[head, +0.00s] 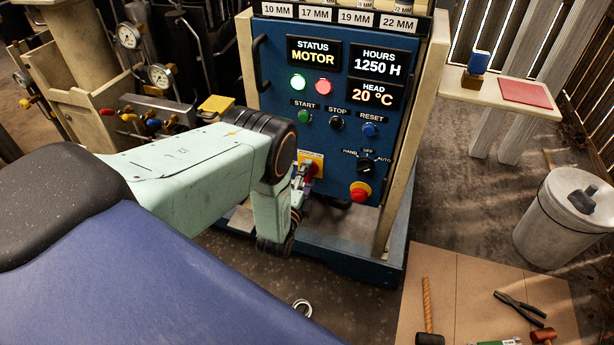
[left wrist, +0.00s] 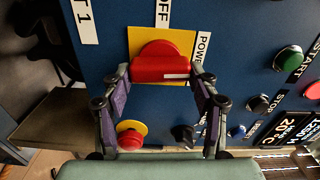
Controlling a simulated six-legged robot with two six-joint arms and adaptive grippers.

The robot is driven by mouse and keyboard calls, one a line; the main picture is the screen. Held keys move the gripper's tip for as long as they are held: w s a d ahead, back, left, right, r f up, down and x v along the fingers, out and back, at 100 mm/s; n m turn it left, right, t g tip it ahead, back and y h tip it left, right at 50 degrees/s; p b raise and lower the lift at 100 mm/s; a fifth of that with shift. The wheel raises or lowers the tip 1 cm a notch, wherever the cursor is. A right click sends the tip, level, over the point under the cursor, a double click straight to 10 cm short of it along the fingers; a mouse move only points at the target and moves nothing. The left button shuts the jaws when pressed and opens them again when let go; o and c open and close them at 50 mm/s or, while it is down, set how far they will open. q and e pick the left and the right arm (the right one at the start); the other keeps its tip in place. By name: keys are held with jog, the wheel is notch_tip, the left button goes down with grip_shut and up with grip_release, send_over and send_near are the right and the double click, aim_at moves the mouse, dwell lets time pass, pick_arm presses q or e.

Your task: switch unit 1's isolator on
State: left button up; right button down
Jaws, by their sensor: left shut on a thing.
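The isolator is a red rotary handle (left wrist: 160,68) on a yellow plate (left wrist: 134,40) on the blue panel, with OFF and POWER labels beside the plate. The handle lies crosswise in the left wrist view, its white mark towards the right finger. My left gripper (left wrist: 160,74) is shut on the handle, one finger at each end. In the head view my left gripper (head: 301,178) is at the panel's lower left, hiding part of the handle and of the yellow plate (head: 318,158). My right gripper is in neither view.
The panel (head: 325,120) carries a status display reading MOTOR, start, stop and reset buttons, and a hand/off/auto selector (head: 364,164). A red emergency button (head: 360,190) on yellow sits close to the gripper's right. A beige post (head: 410,130) borders the panel's right.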

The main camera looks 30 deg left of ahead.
pick_arm(q)
jog(key=shift+m, duration=0.6)
jog(key=o, duration=1.1)
jog(key=shift+o, duration=0.2)
jog(key=shift+s, duration=0.15)
jog(key=v, duration=1.2)
jog(key=shift+f, duration=0.1)
jog(key=x, duration=1.2)
